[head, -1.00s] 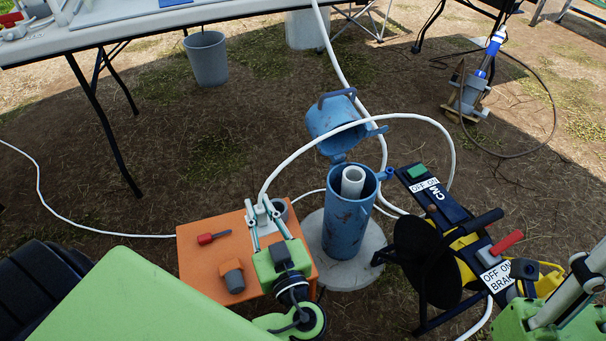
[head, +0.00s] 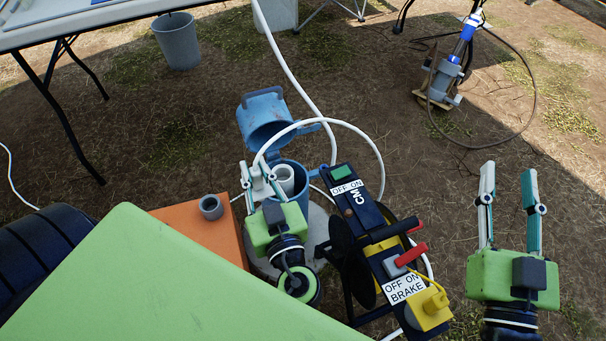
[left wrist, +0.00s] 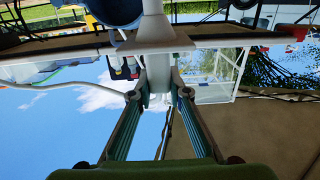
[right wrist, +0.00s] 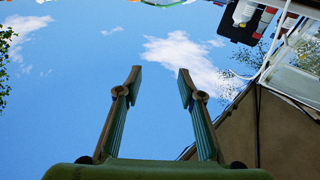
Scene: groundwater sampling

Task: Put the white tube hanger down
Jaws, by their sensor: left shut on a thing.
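My left gripper (head: 260,178) is shut on the white tube hanger (left wrist: 157,72), which shows as a pale piece between the fingertips in the left wrist view. In the head view the hanger is mostly hidden by the fingers. A white tube (head: 345,125) arcs from there over to the right. The gripper is beside the blue well casing (head: 298,172), which has a white inner pipe (head: 284,174) and an open blue lid (head: 264,118). Whether the hanger touches the pipe I cannot tell. My right gripper (head: 508,170) is open and empty, at the right.
An orange table (head: 190,222) with a grey ring (head: 211,207) stands left of the well. A grey bucket (head: 177,42) is under the folding table (head: 85,20). Bare ground lies behind the reel.

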